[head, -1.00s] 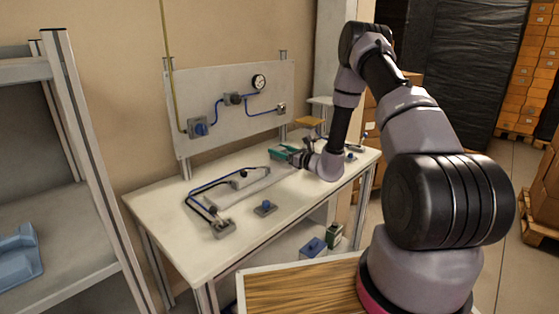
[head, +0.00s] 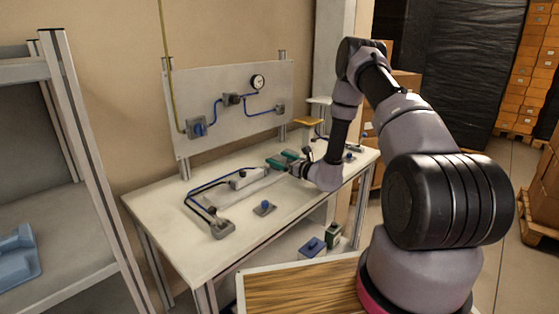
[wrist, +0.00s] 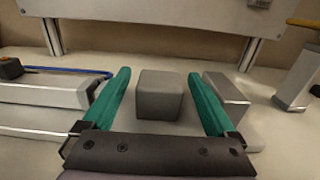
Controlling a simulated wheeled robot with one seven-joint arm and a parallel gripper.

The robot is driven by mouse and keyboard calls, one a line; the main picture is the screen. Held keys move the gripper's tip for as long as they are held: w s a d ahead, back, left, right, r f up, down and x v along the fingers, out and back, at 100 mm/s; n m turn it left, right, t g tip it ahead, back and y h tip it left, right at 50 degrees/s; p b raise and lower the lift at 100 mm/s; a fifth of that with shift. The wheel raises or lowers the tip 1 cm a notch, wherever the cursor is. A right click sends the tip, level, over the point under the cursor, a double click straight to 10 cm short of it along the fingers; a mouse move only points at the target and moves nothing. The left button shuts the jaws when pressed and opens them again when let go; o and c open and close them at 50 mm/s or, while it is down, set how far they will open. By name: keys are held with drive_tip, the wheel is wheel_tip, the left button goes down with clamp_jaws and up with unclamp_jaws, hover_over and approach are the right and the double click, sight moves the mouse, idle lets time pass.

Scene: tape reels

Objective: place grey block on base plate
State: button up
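The grey block (wrist: 160,92) stands in the wrist view between the two green fingers of my gripper (wrist: 157,82). The fingers are open, with a gap visible on each side of the block. In the head view my gripper (head: 284,160) is over the back right part of the white table, and I cannot make out the block there. A long pale bar (head: 228,198), perhaps the base plate, lies on the table left of my gripper; a pale bar also shows at the left of the wrist view (wrist: 50,92).
Another grey block-like part (wrist: 228,90) stands close to the right finger. A blue hose (head: 205,187) and a fitting with a blue knob (head: 264,208) are on the table (head: 180,240). An upright panel (head: 235,105) stands behind. The table's front left is clear.

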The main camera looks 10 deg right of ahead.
drive_tip(key=shift+r, duration=0.2)
drive_tip(key=v, duration=1.2)
drive_tip(key=s+a+r+n+g+y, duration=0.1)
drive_tip(key=s+a+r+n+g, duration=0.35)
drive_tip(key=r, duration=0.35)
drive_tip(key=s+a+r+n+g+y, duration=0.1)
drive_tip(key=s+a+r+n+g, duration=0.25)
drive_tip(key=r+n, duration=0.3)
drive_tip(key=s+a+r+n+g+y, duration=0.2)
drive_tip(key=s+a+r+n+g, duration=0.25)
drive_tip(key=r, duration=0.35)
drive_tip(key=s+d+r+n+t+h, duration=0.2)
drive_tip(key=s+d+r+n+h, duration=0.2)
drive_tip(key=s, duration=0.5)
drive_tip(key=s+d+r+n+t+h, duration=0.3)
drive_tip(key=s+d+r+n+h, duration=0.2)
drive_tip(key=s+d+r+h, duration=0.2)
wheel_tip(320, 180, up, 3)
drive_tip(key=shift+s+r+h, duration=0.1)
drive_tip(key=shift+s+h, duration=0.7)
drive_tip(key=shift+s, duration=0.2)
drive_tip(key=shift+d, duration=0.1)
